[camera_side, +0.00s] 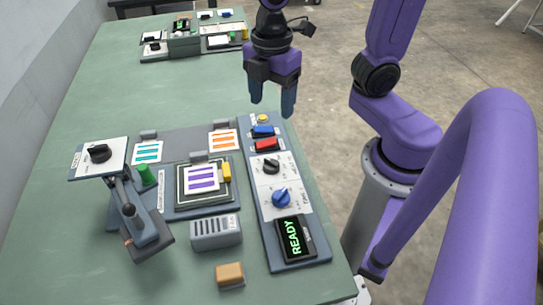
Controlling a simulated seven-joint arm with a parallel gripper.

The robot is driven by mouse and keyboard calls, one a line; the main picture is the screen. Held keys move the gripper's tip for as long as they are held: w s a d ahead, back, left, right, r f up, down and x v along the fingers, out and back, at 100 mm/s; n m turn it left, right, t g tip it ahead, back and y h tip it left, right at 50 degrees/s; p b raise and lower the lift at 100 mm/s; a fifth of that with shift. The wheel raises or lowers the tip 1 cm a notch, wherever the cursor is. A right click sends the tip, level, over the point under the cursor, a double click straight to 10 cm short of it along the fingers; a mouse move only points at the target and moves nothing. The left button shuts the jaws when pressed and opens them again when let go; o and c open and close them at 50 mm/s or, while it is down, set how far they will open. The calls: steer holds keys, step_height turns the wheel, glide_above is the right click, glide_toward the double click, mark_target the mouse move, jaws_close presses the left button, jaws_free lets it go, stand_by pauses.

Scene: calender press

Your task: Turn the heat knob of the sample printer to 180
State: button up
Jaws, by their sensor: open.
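The sample printer's control panel (300,253) is a long grey strip at the right of the printer. It carries a black knob (271,166) and, nearer the camera, a blue knob (281,197), each on a white dial plate. Another black knob (99,153) sits on a raised white plate at the left. The lettering is too small to tell which knob is for heat or where each pointer is set. My gripper (272,106) is open and empty, pointing down above the panel's far end, apart from all the knobs.
The panel also has a blue switch (263,131), a red switch (266,145) and a display (293,238) reading READY. The lever arm (146,224), a grey slotted box (216,233) and a tan block (229,274) stand nearby. Bare green table (50,265) lies at left.

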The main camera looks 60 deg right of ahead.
mark_target(271, 161)
step_height(271, 161, down, 17)
steer(key=shift+f, duration=0.15)
stand_by(0.8)
steer(key=shift+c, duration=0.4)
steer(key=c, duration=1)
